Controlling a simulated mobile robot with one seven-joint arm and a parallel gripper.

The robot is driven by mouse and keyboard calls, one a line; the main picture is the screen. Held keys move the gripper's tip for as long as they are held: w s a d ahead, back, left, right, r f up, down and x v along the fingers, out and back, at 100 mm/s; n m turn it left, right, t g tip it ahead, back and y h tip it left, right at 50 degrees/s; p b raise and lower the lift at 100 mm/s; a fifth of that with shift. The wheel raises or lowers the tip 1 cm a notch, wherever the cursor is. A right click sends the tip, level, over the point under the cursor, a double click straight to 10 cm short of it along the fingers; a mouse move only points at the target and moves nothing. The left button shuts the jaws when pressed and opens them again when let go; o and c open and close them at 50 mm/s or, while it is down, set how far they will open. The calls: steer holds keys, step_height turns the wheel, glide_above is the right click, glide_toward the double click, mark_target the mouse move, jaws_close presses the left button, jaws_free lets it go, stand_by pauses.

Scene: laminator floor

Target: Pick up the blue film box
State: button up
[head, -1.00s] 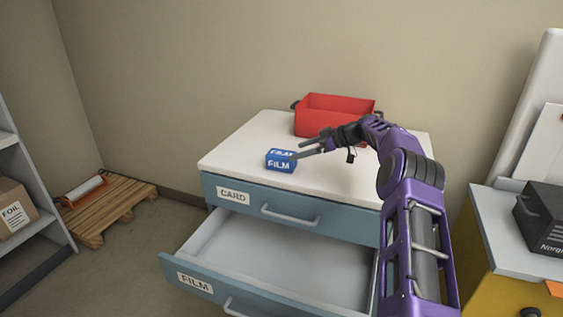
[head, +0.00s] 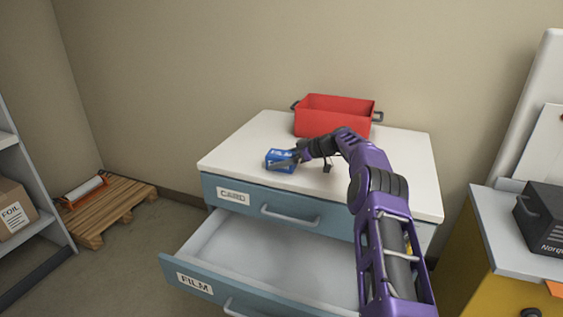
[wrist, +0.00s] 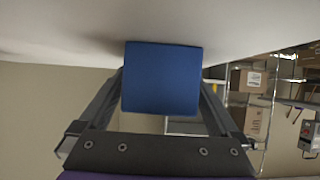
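The blue film box (head: 279,160) stands on the white top of the drawer cabinet, near its front left edge. My gripper (head: 286,161) reaches in from the right, its fingers low around the box and partly covering its label. In the wrist view the box (wrist: 162,78) shows as a plain blue face between the two fingers (wrist: 162,98), one on each side. The fingers are spread; whether they touch the box's sides cannot be told. The box rests on the cabinet top.
A red bin (head: 335,117) stands at the back of the cabinet top (head: 240,150). The drawer marked FILM (head: 250,255) is pulled out and empty below my arm. The CARD drawer (head: 270,205) is shut. A yellow cabinet (head: 470,260) stands at the right.

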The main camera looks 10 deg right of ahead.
steer(key=c, duration=1.4)
steer(key=shift+r, duration=0.1)
steer(key=shift+c, duration=0.2)
